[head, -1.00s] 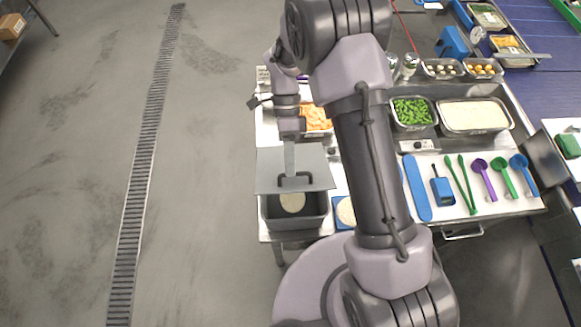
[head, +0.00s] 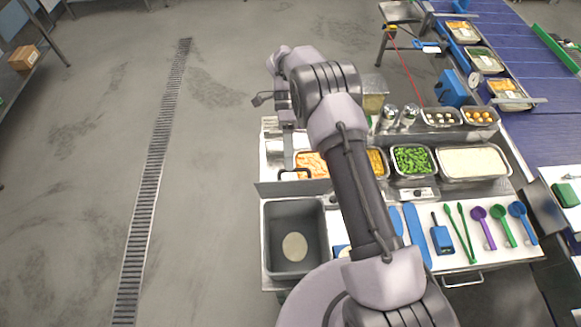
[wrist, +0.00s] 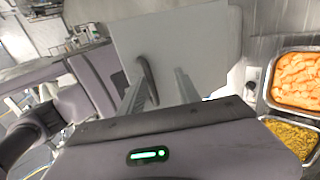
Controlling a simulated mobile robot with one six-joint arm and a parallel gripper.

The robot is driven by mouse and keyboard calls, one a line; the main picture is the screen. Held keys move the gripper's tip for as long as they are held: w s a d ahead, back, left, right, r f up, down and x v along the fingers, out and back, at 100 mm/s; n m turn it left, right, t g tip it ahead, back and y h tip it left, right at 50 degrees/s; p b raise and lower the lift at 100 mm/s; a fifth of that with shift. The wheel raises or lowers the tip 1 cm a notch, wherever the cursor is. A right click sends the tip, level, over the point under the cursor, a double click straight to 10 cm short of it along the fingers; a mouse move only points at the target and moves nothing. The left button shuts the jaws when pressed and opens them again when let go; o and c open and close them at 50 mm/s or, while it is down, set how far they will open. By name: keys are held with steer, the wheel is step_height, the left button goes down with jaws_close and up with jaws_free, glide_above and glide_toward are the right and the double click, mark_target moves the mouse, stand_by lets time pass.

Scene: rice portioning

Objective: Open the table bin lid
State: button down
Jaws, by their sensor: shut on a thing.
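The table bin (head: 268,250) stands at the left end of the table, with its mouth uncovered. A pale round thing lies on its floor. The grey lid (head: 275,189) is raised steeply at the bin's far edge and shows as a narrow strip in the head view. In the wrist view the lid (wrist: 205,40) is a broad pale panel in front of my fingers. My gripper (wrist: 160,88) is shut on the lid's dark handle (wrist: 146,72). In the head view the handle (head: 283,175) sits just below my fingers.
Behind the lid are pans of orange food (head: 312,166) and green vegetables (head: 412,160). Blue, green and purple utensils (head: 480,214) lie on the table to the right. The floor left of the bin is clear up to a drain grate (head: 150,180).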

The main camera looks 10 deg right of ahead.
steer(key=shift+w+d+f, duration=0.25)
steer(key=shift+w+f, duration=0.35)
steer(key=shift+w, duration=0.35)
steer(key=shift+s, duration=0.1)
steer(key=c, duration=1.4)
jaws_free()
steer(key=shift+w+a+f, duration=0.1)
steer(key=shift+w, duration=0.45)
steer(key=shift+c, duration=0.4)
steer(key=shift+s+a+r+p, duration=0.1)
steer(key=shift+s+r+p, duration=0.1)
steer(key=shift+p, duration=0.1)
steer(key=shift+w, duration=0.15)
